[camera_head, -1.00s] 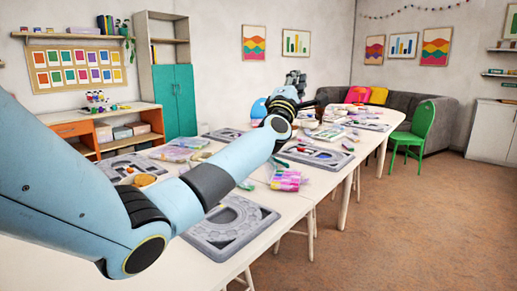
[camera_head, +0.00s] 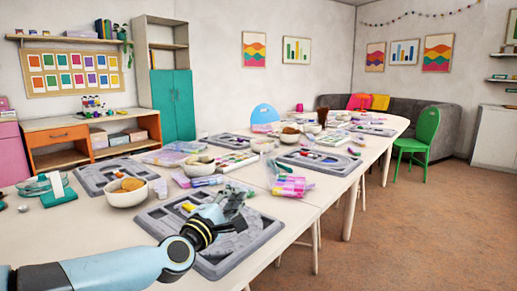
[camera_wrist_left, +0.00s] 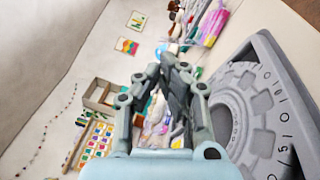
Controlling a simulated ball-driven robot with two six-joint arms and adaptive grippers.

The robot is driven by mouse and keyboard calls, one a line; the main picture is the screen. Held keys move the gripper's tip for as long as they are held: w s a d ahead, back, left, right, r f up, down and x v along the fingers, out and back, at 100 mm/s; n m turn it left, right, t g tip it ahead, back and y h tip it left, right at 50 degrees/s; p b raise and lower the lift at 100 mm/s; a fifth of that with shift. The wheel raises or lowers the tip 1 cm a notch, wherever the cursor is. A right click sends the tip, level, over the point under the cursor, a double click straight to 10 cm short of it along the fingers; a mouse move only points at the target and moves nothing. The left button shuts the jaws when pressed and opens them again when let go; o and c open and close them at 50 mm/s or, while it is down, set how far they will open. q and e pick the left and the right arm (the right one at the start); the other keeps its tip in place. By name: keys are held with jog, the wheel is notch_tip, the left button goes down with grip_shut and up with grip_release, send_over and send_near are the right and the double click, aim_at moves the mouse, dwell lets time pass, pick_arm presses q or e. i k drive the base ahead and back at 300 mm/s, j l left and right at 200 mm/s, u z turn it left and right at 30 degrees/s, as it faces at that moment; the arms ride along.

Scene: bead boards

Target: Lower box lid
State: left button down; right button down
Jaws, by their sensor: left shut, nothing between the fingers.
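My left gripper (camera_head: 234,200) is over the nearest grey bead board (camera_head: 262,252), with its fingers shut and empty. In the left wrist view the gripper (camera_wrist_left: 178,68) shows beside the board's dark rim (camera_wrist_left: 283,60) and clear of it. Several clear plastic containers with coloured contents (camera_head: 165,157) lie farther back on the table; I cannot make out which is the box or how its lid stands. My right gripper is not in view.
A white bowl (camera_head: 127,197) stands left of the near board. A pink-and-purple bead pack (camera_head: 291,187) lies to the right, near the table edge. More grey boards (camera_head: 93,184) and bowls crowd the table. The front left tabletop (camera_head: 75,240) is clear.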

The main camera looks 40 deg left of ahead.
aim_at(289, 185)
jog(key=i+j, duration=0.3)
jog(key=j, duration=0.15)
jog(key=i+j, duration=0.25)
jog(key=j, duration=0.2)
jog(key=i+j, duration=0.3)
jog(key=j, duration=0.15)
